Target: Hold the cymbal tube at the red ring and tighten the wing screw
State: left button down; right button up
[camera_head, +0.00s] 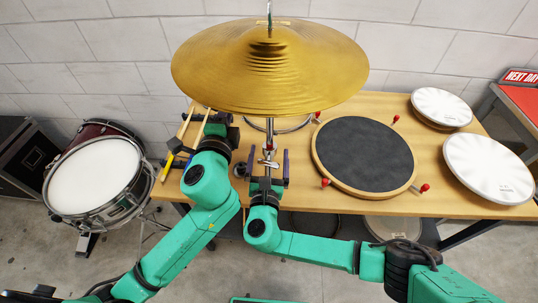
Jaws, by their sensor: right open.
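The gold cymbal (270,65) sits on top of its stand at the back of the bench. Below it the silver cymbal tube (269,128) comes down, with a small red ring (270,146) on it. A small silver wing screw (268,162) shows just below the ring. My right gripper (268,168) is open, its two fingers apart to the left and right of the wing screw in the picture; I cannot tell if they touch it. My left gripper (217,126) is left of the tube and apart from it; its fingers are too dark to read.
A black round pad (364,152) with red knobs lies right of the tube on the wooden bench (445,192). White drum pads (488,168) lie farther right. Drumsticks (184,125) lie at the left end. A drum (98,175) stands left of the bench.

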jog(key=c, duration=1.3)
jog(key=shift+m, duration=3)
jog(key=o, duration=1.3)
jog(key=s, duration=1.2)
